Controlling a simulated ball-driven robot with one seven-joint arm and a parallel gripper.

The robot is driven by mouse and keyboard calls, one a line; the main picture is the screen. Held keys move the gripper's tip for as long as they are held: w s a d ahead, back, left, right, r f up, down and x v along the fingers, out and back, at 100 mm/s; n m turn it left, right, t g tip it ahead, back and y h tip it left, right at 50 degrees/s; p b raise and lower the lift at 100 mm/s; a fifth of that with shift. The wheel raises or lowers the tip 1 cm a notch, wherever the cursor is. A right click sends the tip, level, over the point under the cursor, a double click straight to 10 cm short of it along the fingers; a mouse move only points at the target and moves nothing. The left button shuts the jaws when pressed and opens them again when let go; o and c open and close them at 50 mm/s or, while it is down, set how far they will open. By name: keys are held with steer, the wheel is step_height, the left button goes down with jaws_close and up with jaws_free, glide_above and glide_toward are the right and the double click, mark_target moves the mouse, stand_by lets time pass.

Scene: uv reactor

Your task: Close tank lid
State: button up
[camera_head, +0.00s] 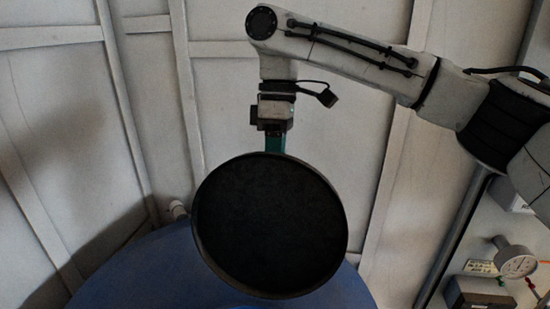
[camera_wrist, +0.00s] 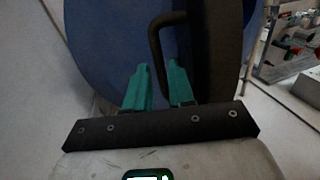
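The tank lid (camera_head: 270,225) is a black round disc, raised and steeply tilted over the blue tank (camera_head: 140,268). Its dark edge (camera_wrist: 217,50) also shows in the wrist view, with a bent dark handle (camera_wrist: 155,45) beside it. My gripper (camera_head: 275,145) is at the lid's upper edge, and its fingertips are hidden behind the lid in the head view. In the wrist view the teal fingers (camera_wrist: 159,75) stand apart with the handle bar running down between them. A gap seems to show beside the bar. The tank's opening is mostly hidden by the lid.
White panelled walls (camera_head: 270,100) stand close behind the tank. At the right are a round gauge (camera_head: 515,262) and a dark box (camera_head: 478,292).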

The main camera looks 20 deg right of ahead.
steer(key=shift+c, duration=0.2)
jaws_close()
stand_by(0.4)
